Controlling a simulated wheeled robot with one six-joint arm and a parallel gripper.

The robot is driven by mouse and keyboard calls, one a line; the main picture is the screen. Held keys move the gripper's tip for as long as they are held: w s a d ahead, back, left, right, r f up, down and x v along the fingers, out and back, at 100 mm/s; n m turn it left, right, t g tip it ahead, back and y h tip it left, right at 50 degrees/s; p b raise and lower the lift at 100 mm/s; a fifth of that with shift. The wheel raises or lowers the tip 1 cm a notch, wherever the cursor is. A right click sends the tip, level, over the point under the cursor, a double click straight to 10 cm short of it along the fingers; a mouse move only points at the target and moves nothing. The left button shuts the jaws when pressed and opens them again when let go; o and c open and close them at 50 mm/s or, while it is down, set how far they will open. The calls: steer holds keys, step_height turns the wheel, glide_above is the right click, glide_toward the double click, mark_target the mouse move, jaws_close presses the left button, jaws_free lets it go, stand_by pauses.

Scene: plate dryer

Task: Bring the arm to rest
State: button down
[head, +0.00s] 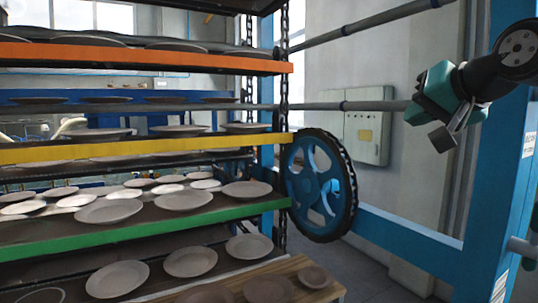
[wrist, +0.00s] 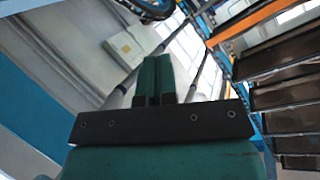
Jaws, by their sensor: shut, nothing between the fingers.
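My gripper (head: 442,139) hangs at the upper right of the head view, in front of the blue frame post. It is apart from the rack and holds nothing. In the wrist view its two green fingers (wrist: 153,78) lie together, shut. The plate dryer rack (head: 140,146) fills the left of the head view, with orange, blue, yellow and green shelf edges. Several grey plates (head: 183,199) lie on its shelves. The rack's shelves (wrist: 290,95) also show at the right of the wrist view.
A blue wheel with a dark rim (head: 320,185) stands right of the shelves. A blue post (head: 505,190) rises behind my arm. A grey wall box (head: 367,135) hangs behind. A wooden board (head: 290,283) with small plates is at the bottom. Open air lies between my gripper and the shelves.

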steer(key=s+a+f+n+g+y, duration=0.2)
steer(key=s+a+f+n+g, duration=0.3)
steer(key=a+f, duration=0.5)
steer(key=s+a+f+n+g, duration=0.2)
steer(key=s+f+n+g, duration=0.1)
steer(key=s+f, duration=0.6)
steer(key=s+a+f+n+g+b, duration=0.1)
steer(key=s+f+n+g, duration=0.2)
steer(key=s+f+g, duration=0.2)
steer(key=s+f, duration=0.3)
steer(key=s, duration=0.2)
steer(key=shift+a+f+h, duration=0.3)
steer(key=shift+a+f, duration=0.05)
steer(key=shift+f, duration=0.05)
steer(key=c, duration=1.8)
jaws_free()
steer(key=shift+c, duration=0.2)
